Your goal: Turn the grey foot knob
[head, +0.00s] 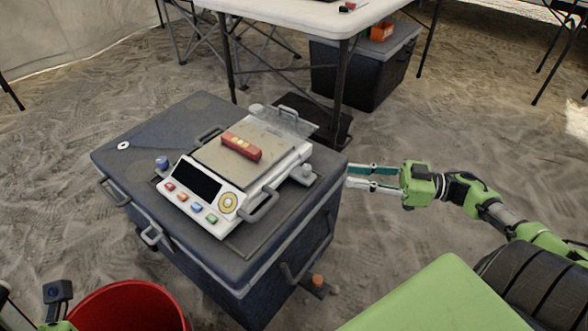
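A white scale (240,199) with a dark display and several coloured buttons stands on a dark grey case. A light grey foot knob (302,174) sticks out at the scale's right side, partly hidden under its edge. A blue knob (162,163) is at the scale's left side. My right gripper (350,176) comes in from the right with its two fingers apart. It is empty, its tips by the case's right edge, a short way right of the grey knob and not touching it. My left gripper's fingers are not visible; only bits of my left arm show at bottom left.
A red bar (242,146) lies on the scale's pan. Metal handles flank the scale on the case top (125,170). A red bucket (130,300) stands at the lower left. A white table (300,14) is behind. Sand (420,240) is open on the right.

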